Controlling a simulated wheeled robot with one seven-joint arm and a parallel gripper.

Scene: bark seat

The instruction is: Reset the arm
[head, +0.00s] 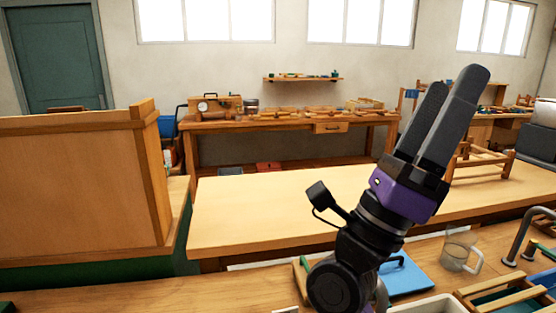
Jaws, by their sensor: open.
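My gripper (453,88) is raised in the right half of the head view, with its two dark grey fingers pointing up and slightly right. The fingers are apart with nothing seen between them. Its purple and black body (405,193) is in front of the long pale table. My arm comes up from the bottom edge of the view and hides part of the near bench. The gripper appears clear of the things around it.
The near wooden bench (190,292) holds a blue board (408,279), a clear mug (458,252), a white tray (428,307) and a wooden rack (505,296). A pale table (270,207) stands beyond, largely bare. A large wooden panel (70,190) stands at left.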

